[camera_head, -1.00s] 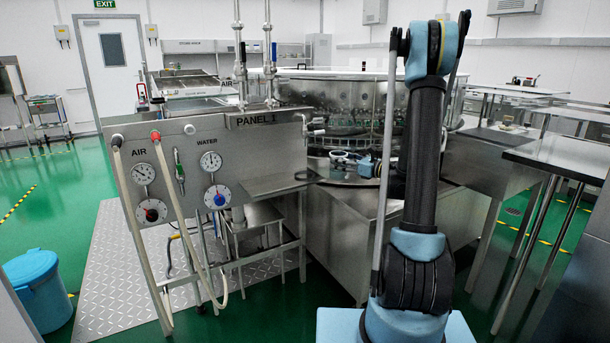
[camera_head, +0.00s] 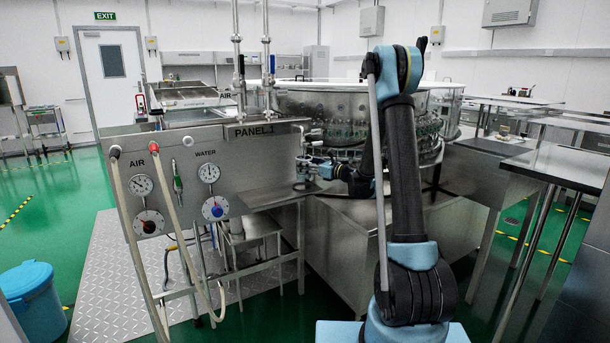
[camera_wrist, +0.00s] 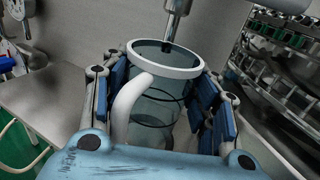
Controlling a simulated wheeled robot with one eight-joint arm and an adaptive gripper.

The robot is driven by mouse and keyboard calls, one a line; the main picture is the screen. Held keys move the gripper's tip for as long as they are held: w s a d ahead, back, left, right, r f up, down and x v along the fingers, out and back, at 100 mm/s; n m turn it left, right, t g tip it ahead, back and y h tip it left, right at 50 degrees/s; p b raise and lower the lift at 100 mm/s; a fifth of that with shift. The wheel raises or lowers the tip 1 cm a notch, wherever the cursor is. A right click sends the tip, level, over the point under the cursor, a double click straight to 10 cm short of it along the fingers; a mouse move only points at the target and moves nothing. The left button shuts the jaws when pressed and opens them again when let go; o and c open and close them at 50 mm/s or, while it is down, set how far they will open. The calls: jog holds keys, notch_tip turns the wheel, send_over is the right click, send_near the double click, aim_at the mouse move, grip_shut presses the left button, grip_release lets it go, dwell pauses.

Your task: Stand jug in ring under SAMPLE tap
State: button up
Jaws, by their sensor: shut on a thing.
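The clear jug (camera_wrist: 160,108) has a white rim and a white handle facing the wrist camera. My gripper (camera_wrist: 163,88) is shut on it, blue pads on both sides, and it looks about upright. A metal tap (camera_wrist: 178,18) with a dark tip comes down over the jug's mouth, its tip appearing at or inside the far rim. Dark curved lines show through the jug; I cannot tell whether they belong to the ring. In the head view my gripper (camera_head: 328,171) is beside the right end of PANEL 1, below a tap (camera_head: 312,133). No SAMPLE label is readable.
The panel (camera_head: 185,180) carries AIR and WATER gauges and hoses. A steel shelf (camera_wrist: 50,98) lies left of the jug. The rotary washer (camera_head: 335,103) with its racks stands close on the right in the wrist view. A steel table (camera_head: 575,160) stands far right.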

jog(key=shift+w+a, duration=0.25)
jog(key=shift+a, duration=0.15)
jog(key=shift+f, duration=1.75)
jog(key=o, duration=1.1)
jog(key=shift+f, duration=0.1)
jog(key=shift+o, duration=0.2)
